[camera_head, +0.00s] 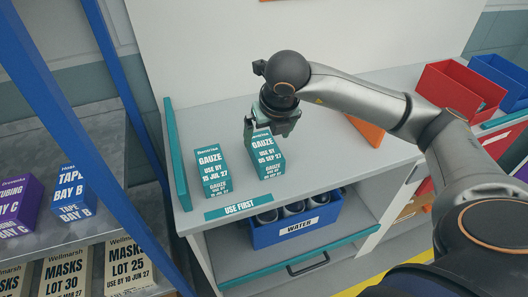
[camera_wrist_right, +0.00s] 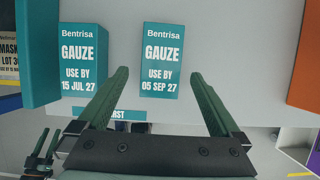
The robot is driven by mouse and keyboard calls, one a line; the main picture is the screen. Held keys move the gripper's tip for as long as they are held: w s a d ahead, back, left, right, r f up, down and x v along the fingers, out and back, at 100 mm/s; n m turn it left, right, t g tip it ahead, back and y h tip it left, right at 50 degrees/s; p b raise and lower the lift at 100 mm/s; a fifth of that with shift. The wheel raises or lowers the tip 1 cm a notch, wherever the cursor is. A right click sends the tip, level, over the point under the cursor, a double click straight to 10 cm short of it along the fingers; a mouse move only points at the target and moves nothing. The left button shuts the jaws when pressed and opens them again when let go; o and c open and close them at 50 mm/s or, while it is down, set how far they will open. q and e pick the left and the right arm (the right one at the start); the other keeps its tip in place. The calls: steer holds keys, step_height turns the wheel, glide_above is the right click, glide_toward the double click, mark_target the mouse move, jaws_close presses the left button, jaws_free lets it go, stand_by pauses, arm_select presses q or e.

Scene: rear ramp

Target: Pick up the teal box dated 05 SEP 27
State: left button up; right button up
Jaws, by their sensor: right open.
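The teal gauze box dated 05 SEP 27 (camera_head: 267,161) stands upright on the grey shelf top, its label facing me. It also shows in the right wrist view (camera_wrist_right: 160,60). A matching teal box dated 15 JUL 27 (camera_head: 211,168) stands to its left, with a gap between them. My right gripper (camera_head: 265,128) is open and empty at the top of the 05 SEP 27 box and hides part of it. In the right wrist view its fingers lie to either side of that box; contact cannot be told. Small dark green fingers, seemingly my left gripper (camera_wrist_right: 41,150), show at that view's lower left.
A teal side panel (camera_head: 177,155) edges the shelf on the left. A "USE FIRST" strip (camera_head: 238,207) marks its front edge. A blue WATER bin (camera_head: 297,227) sits below. An orange item (camera_head: 367,131) and red bin (camera_head: 460,90) stand right. Blue posts rise at left.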

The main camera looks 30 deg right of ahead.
mark_target(265, 148)
steer(key=shift+x, duration=1.1)
steer(key=p+x, duration=0.1)
steer(key=x, duration=0.4)
steer(key=shift+d+f, duration=0.1)
steer(key=shift+f, duration=0.25)
steer(key=shift+f+b, duration=0.2)
steer(key=shift+b, duration=0.2)
steer(key=c, duration=1.3)
